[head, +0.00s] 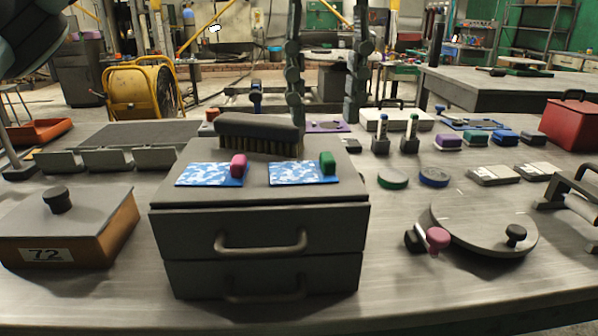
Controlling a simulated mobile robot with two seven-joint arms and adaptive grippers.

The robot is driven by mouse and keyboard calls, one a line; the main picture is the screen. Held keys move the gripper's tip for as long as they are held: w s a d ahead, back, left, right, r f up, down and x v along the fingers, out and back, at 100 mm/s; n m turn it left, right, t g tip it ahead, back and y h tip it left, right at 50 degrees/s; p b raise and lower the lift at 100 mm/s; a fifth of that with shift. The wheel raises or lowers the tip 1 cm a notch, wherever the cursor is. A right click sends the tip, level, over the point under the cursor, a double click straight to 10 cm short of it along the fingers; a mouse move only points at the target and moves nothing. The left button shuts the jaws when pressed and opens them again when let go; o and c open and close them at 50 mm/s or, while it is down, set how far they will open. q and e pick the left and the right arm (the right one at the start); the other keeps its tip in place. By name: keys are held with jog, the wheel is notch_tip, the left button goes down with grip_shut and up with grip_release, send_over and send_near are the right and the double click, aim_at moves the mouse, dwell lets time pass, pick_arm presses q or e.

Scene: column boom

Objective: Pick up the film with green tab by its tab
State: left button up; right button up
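The film with the green tab (296,174) is a flat sheet with a blue and white pattern. It lies on top of a grey two-drawer box (190,228), on the right side. Its green tab (327,163) stands up at the film's right end. A similar film (205,175) with a pink tab (238,166) lies to its left, apart from it. Dark parts of my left arm or gripper (30,35) show at the upper left corner, well away from the films. Its fingertips cannot be made out. My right gripper is not in view.
A dark brush (258,126) lies right behind the films. A lidded box marked 72 (85,230) stands left. A round lidded plate (485,222) with a pink knob (437,238) lies right. Two dark jointed uprights (293,75) rise behind. The box's front edge is clear.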

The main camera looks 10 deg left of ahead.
aim_at(327, 153)
pick_arm(q)
jog(key=f, duration=0.5)
jog(key=shift+w+d+f, duration=0.15)
jog(key=shift+d+f, duration=0.05)
grip_shut()
